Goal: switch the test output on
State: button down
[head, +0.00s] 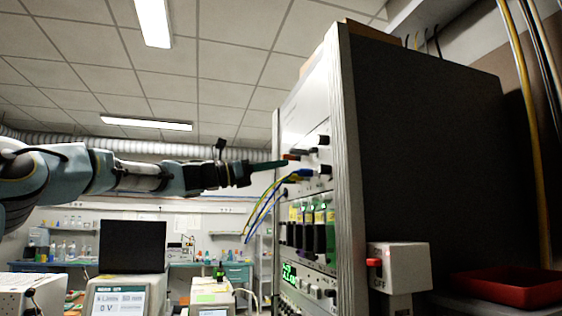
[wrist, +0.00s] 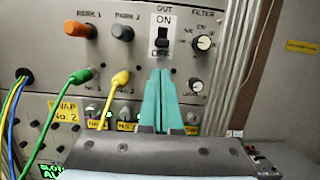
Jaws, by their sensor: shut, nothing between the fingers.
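The test output switch (wrist: 162,33) is in the upper middle of the wrist view, under the label OUT. It has a white face marked ON above and OFF below, with a dark part around the lower half. Its exact position is hard to tell. My gripper (wrist: 163,74) is shut and empty, its two green fingers side by side, with the tips just below the switch. I cannot tell whether they touch it or the panel. In the head view my gripper (head: 284,163) reaches from the left to the front of the rack (head: 318,95); the switch is not clear there.
An orange knob (wrist: 78,29) and a grey knob (wrist: 125,33) are left of the switch; a filter dial (wrist: 203,42) is right. Green (wrist: 79,77) and yellow (wrist: 120,78) plugs with cables stick out lower left. A red tray (head: 515,287) lies at right in the head view.

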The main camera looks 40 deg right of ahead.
aim_at(313, 150)
jog(key=p+x, duration=0.1)
jog(key=x, duration=0.2)
jog(key=p+x, duration=0.2)
jog(key=x, duration=0.1)
jog(key=shift+r, duration=0.25)
jog(key=shift+x, duration=0.75)
jog(key=shift+f, duration=0.2)
